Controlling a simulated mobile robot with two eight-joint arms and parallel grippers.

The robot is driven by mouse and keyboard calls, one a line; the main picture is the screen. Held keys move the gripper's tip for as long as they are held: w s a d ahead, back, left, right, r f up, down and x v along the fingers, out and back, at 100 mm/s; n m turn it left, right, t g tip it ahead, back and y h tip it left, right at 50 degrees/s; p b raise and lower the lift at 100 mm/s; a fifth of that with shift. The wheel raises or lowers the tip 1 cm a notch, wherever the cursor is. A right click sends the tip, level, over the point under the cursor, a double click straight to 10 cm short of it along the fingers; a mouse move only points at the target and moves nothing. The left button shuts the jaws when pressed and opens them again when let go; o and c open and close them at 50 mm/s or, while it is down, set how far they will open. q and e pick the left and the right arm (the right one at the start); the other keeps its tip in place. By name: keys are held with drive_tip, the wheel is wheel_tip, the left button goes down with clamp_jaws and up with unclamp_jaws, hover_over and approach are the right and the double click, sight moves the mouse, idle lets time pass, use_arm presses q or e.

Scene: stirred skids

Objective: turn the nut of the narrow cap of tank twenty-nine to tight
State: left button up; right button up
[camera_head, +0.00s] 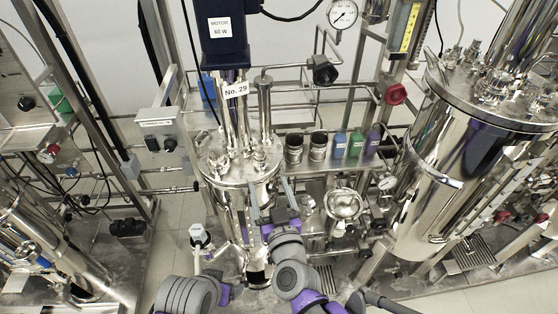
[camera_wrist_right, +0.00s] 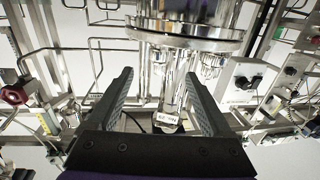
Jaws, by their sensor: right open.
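Tank twenty-nine (camera_head: 238,182) is a shiny steel vessel with a "No. 29" label (camera_head: 235,89) on the columns above its lid. Several small fittings stand around the lid (camera_head: 215,165); I cannot tell which is the narrow cap, and its nut is too small to make out. My right gripper (camera_head: 268,182) is open at the tank's front right edge, its fingers pointing up toward the lid. In the right wrist view the open jaws (camera_wrist_right: 158,75) show nothing gripped; the lid rim (camera_wrist_right: 190,38) and shiny columns lie beyond, seen upside down.
A blue motor (camera_head: 222,40) stands above the tank. Dark-topped jars (camera_head: 294,148) and coloured bottles (camera_head: 356,145) stand on a shelf to its right. A larger tank (camera_head: 440,180) is farther right. Pipes with a red knob (camera_head: 395,94) run behind.

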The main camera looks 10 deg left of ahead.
sight(262, 164)
drive_tip(key=x, duration=1.1)
drive_tip(key=shift+r, duration=0.1)
